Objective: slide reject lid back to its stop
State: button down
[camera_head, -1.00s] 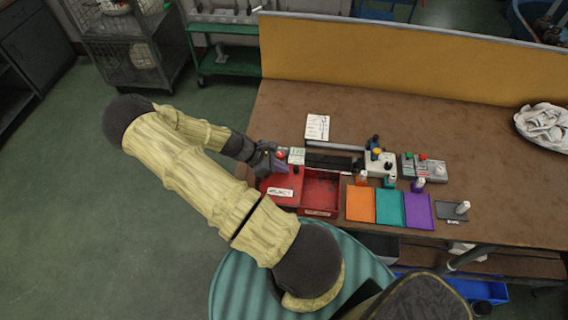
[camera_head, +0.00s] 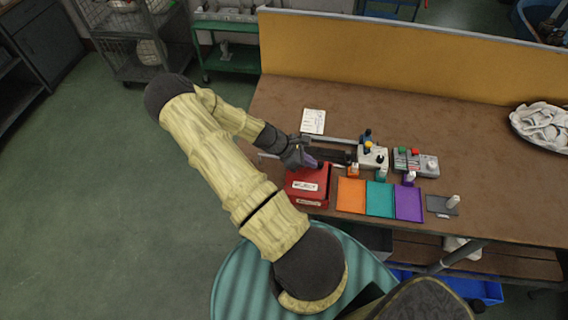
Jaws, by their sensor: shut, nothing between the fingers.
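The red reject box (camera_head: 310,202) stands at the front left edge of the bench. Its red lid (camera_head: 305,184), with a white "REJECT" label, lies over the box top, and no open inside shows. My gripper (camera_head: 312,163) is at the back of the lid, shut and with nothing held. A small purple part shows at its fingertips, beside the lid's rear. I cannot tell whether the fingers touch the lid's knob, which is hidden.
Orange (camera_head: 351,194), teal (camera_head: 380,198) and purple (camera_head: 408,202) trays lie right of the box. A grey device (camera_head: 372,157) and a button panel (camera_head: 415,161) stand behind them. A white card (camera_head: 313,121) lies at the back. The right side of the bench is mostly clear.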

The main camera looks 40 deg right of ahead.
jog(key=shift+s+d, duration=0.75)
jog(key=shift+s, duration=0.35)
jog(key=shift+w, duration=0.3)
jog(key=shift+s+d, duration=0.1)
jog(key=shift+w+a, duration=0.25)
jog(key=shift+a, duration=0.1)
jog(key=w+a, duration=0.2)
jog(key=a, duration=0.1)
jog(key=shift+w+a+r, duration=0.15)
jog(key=shift+w+a, duration=0.1)
jog(key=shift+w, duration=0.1)
jog(key=b+v, duration=0.2)
jog(key=v, duration=0.7)
jog(key=shift+r, duration=0.15)
